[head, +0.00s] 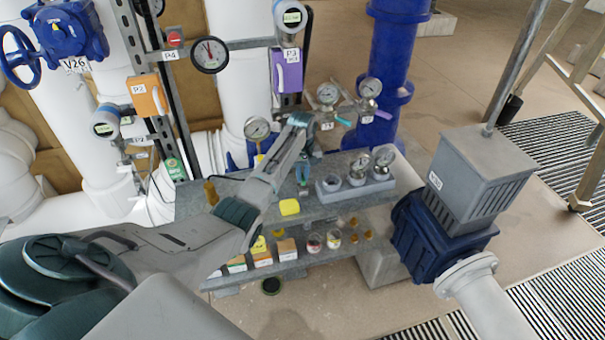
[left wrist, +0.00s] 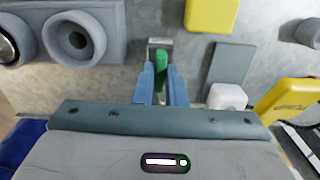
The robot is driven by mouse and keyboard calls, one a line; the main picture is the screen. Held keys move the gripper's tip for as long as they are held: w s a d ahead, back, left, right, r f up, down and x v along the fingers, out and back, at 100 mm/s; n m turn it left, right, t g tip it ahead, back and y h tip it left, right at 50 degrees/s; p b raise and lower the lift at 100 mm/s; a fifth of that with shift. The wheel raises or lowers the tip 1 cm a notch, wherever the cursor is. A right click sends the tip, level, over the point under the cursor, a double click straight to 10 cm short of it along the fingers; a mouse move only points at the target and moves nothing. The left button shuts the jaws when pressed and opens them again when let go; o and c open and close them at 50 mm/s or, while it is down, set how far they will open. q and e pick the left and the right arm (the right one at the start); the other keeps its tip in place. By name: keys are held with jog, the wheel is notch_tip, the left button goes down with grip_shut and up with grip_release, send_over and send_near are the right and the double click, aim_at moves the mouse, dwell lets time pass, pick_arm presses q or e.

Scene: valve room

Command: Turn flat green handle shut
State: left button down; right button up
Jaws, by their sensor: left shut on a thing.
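My left gripper (head: 303,182) points down over the grey shelf top, in front of the gauges. In the left wrist view its blue fingers (left wrist: 161,84) are shut on a green piece (left wrist: 162,78) with a squared grey metal end. The fingers hide part of it, so I cannot tell whether it is a flat handle. A flat teal-green handle (head: 342,122) shows on the valve below a gauge in the head view, to the right of my left wrist and apart from the fingers. A purple handle (head: 382,115) is beside it. My right gripper is not in view.
A grey gauge block (head: 328,192) and a yellow box (head: 289,207) are close to the gripper; the yellow box also shows in the left wrist view (left wrist: 212,14). Boxes and jars fill the lower shelf (head: 290,268). A blue-and-grey motor unit (head: 470,185) stands at right.

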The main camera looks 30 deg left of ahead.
pick_arm(q)
jog(key=m+p, duration=0.2)
jog(key=m, duration=0.1)
jog(key=shift+r, duration=0.15)
jog(key=m, duration=0.4)
jog(key=shift+p, duration=0.4)
jog(key=m, duration=0.5)
jog(key=shift+m, duration=0.3)
jog(key=m, duration=0.4)
jog(key=shift+w+m, duration=0.1)
jog(key=shift+m, duration=0.2)
jog(key=c, duration=1.5)
grip_release()
